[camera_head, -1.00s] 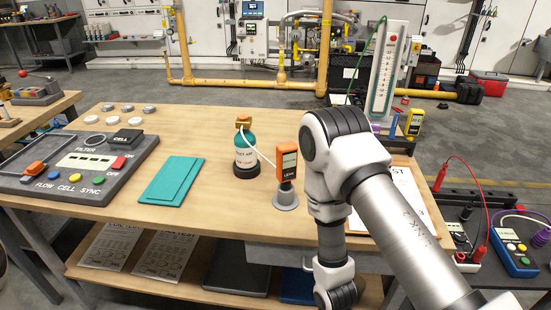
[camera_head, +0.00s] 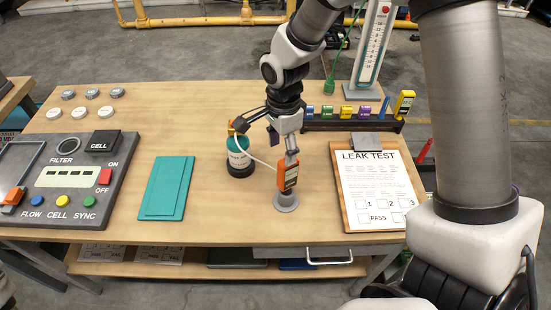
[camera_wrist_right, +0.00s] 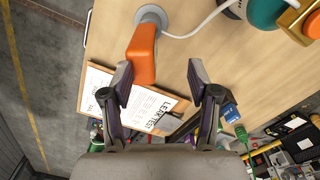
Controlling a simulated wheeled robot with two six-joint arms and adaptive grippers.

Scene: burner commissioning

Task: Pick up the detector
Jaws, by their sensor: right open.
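The orange detector (camera_head: 288,176) stands upright on a round grey stand (camera_head: 286,203) near the table's front edge. A white tube runs from it to the teal bottle (camera_head: 239,158) on its left. My right gripper (camera_head: 264,131) is above and behind the detector, with its fingers spread. In the right wrist view the detector (camera_wrist_right: 142,54) lies at the left finger's tip, and the open gripper (camera_wrist_right: 158,76) has nothing between its fingers. I cannot tell whether that finger touches the detector. My left gripper is out of view.
A leak test clipboard (camera_head: 375,190) lies to the right. A teal mat (camera_head: 166,188) and a grey control panel (camera_head: 75,180) lie to the left. A rack (camera_head: 340,122) of coloured pieces stands at the back right beside a tall gauge (camera_head: 372,50).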

